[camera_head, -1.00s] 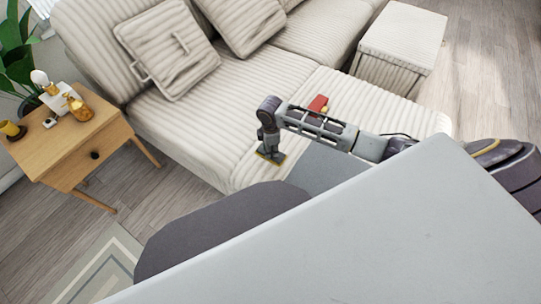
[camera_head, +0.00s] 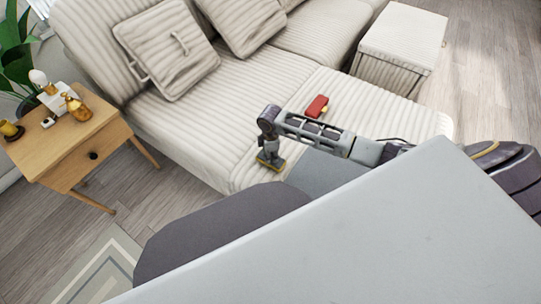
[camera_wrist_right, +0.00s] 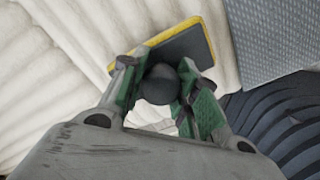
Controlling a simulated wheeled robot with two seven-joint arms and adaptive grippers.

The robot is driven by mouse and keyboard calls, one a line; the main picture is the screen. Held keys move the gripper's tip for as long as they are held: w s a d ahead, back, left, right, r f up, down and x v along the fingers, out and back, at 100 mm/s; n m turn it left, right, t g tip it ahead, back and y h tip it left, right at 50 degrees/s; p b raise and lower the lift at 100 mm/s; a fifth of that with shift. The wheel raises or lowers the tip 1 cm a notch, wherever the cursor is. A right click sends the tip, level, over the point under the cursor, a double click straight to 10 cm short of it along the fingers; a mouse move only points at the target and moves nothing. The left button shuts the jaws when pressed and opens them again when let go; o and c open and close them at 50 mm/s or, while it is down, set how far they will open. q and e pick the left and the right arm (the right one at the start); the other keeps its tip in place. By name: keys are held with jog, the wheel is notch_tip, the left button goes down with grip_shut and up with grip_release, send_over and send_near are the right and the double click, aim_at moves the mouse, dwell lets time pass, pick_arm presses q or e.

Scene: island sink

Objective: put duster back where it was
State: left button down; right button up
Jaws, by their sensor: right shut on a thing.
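The duster (camera_head: 266,166) is a dark, flat block with a yellow edge, seen below the right gripper in the head view. In the right wrist view, the duster (camera_wrist_right: 186,47) shows its dark block and a round dark knob between the green-padded fingers. My right gripper (camera_head: 270,150) points down over the front edge of the sofa and is shut on the duster's knob; its fingers also show in the wrist view (camera_wrist_right: 160,82). Whether the duster touches the sofa cushion, I cannot tell. My left gripper is not in view.
The cream ribbed sofa (camera_head: 200,125) fills the middle, with a small red object (camera_head: 317,106) on its seat. A wooden side table (camera_head: 75,140) at left holds an amber bottle (camera_head: 78,108) and other small items. A cream ottoman (camera_head: 402,35) stands at upper right.

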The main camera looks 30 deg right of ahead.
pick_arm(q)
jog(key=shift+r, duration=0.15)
pick_arm(e)
jog(key=shift+f, duration=0.25)
jog(key=o, duration=1)
jog(key=shift+r, duration=0.75)
pick_arm(q)
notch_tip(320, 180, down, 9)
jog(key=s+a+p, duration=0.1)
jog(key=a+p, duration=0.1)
jog(key=p, duration=0.1)
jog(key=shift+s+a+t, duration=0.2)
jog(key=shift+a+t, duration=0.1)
pick_arm(e)
jog(key=shift+r, duration=5.35)
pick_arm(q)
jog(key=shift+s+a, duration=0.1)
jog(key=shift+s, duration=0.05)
